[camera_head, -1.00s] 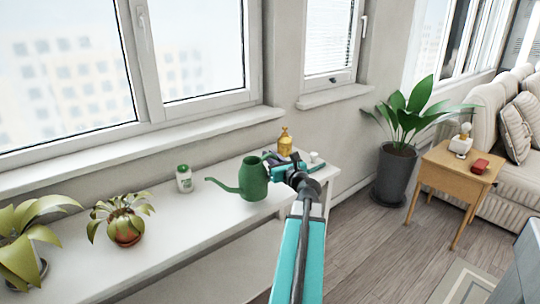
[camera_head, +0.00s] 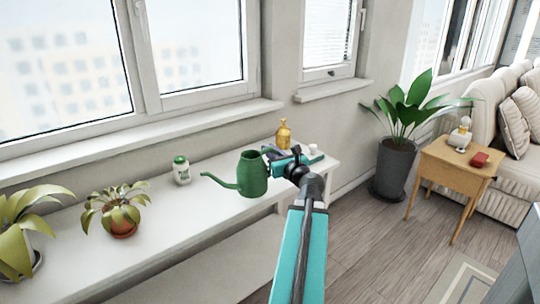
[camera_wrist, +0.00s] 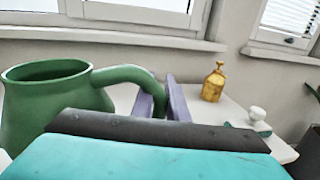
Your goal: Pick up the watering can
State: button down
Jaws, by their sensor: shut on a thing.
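The green watering can (camera_head: 253,176) is upright at the white bench, with its long spout pointing left in the head view. Its round open top and curved handle show at the left of the wrist view (camera_wrist: 45,105). My gripper (camera_head: 273,153) is at the can's right side. Its two purple fingers (camera_wrist: 163,100) are shut on the handle, one on each side. My arm hides part of the bench below the gripper. I cannot tell whether the can's base touches the bench.
The white bench (camera_head: 175,222) runs under the window. A yellow bottle (camera_head: 283,135) stands behind my gripper, with a small white item (camera_head: 313,149) beside it. A white-green bottle (camera_head: 181,171) and a potted plant (camera_head: 122,222) stand left of the can.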

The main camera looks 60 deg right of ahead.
jog(key=shift+s+a+b, duration=1.05)
jog(key=shift+a+b, duration=0.3)
jog(key=shift+b, duration=4.5)
jog(key=shift+s+a+r+b, duration=0.15)
jog(key=shift+s+a+b, duration=0.35)
jog(key=shift+b, duration=1)
